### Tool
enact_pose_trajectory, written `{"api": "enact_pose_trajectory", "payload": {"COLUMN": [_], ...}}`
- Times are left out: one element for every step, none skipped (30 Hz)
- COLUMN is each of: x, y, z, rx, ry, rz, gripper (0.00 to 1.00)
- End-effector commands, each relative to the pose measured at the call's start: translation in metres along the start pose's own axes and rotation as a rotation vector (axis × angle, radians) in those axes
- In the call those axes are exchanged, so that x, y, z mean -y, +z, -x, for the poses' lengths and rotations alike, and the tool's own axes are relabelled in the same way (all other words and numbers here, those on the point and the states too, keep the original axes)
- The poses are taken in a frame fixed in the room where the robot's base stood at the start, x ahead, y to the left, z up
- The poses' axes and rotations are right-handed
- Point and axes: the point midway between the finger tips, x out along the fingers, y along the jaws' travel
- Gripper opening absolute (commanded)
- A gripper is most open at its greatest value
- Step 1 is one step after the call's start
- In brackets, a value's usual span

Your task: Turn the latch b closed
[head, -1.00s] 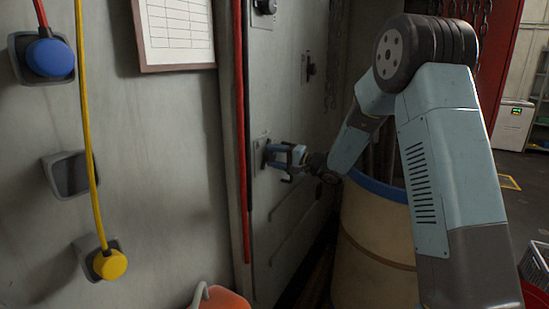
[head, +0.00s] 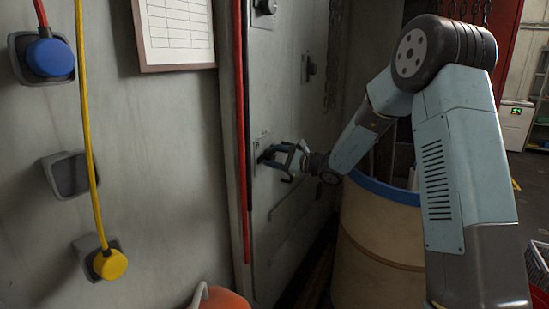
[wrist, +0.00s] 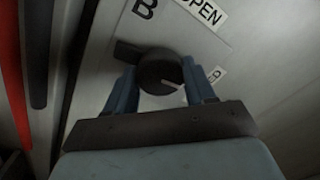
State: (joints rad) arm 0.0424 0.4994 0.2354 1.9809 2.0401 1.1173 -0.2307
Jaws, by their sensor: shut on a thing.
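Latch b shows in the wrist view as a round black knob (wrist: 158,68) with a dark bar reaching to its left and a short white mark at its lower right. A plate marked "B" lies behind it, with an "OPEN" label above right. A smaller label at right is partly hidden by a finger. My gripper (wrist: 160,86) is shut on the knob, one blue finger on each side. In the head view my gripper (head: 277,156) is at the grey cabinet door (head: 285,100), tilted, and it mostly hides the latch.
A red vertical bar (head: 240,120) runs left of the door. Another black latch (head: 308,68) and a knob (head: 265,6) sit higher up. A beige drum with a blue rim (head: 380,240) stands close below my arm. Yellow (head: 110,264) and blue (head: 48,57) plugs hang at left.

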Motion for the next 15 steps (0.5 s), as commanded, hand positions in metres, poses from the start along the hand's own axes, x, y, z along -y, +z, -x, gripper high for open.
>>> {"api": "enact_pose_trajectory", "payload": {"x": [-0.0027,-0.0028,-0.0029,-0.0029,-0.0029,-0.0028,-0.0028,-0.0027,-0.0028,-0.0028,-0.0028,-0.0029,-0.0029,-0.0029,-0.003], "y": [-0.0039,-0.0037,-0.0037,-0.0037,-0.0038,-0.0039,-0.004,-0.0041,-0.0041,-0.0041,-0.0041,-0.0041,-0.0041,-0.004,-0.004], "z": [0.0014,0.0013,0.0012,0.0013,0.0013,0.0015,0.0015,0.0016,0.0016,0.0016,0.0016,0.0015,0.0015,0.0015,0.0014], "rx": [-0.008,-0.007,-0.007,-0.007,-0.008,-0.008,-0.008,-0.008,-0.008,-0.009,-0.009,-0.009,-0.009,-0.009,-0.009], "ry": [0.003,0.003,0.003,0.003,0.003,0.003,0.003,0.003,0.003,0.003,0.003,0.003,0.003,0.003,0.003], "rz": [-0.033,-0.049,-0.071,-0.085,-0.099,-0.115,-0.127,-0.136,-0.148,-0.156,-0.162,-0.169,-0.174,-0.178,-0.182], "gripper": [0.24,0.24,0.24,0.24,0.24,0.24,0.24,0.24,0.24,0.24,0.24,0.24,0.24,0.24,0.24]}}
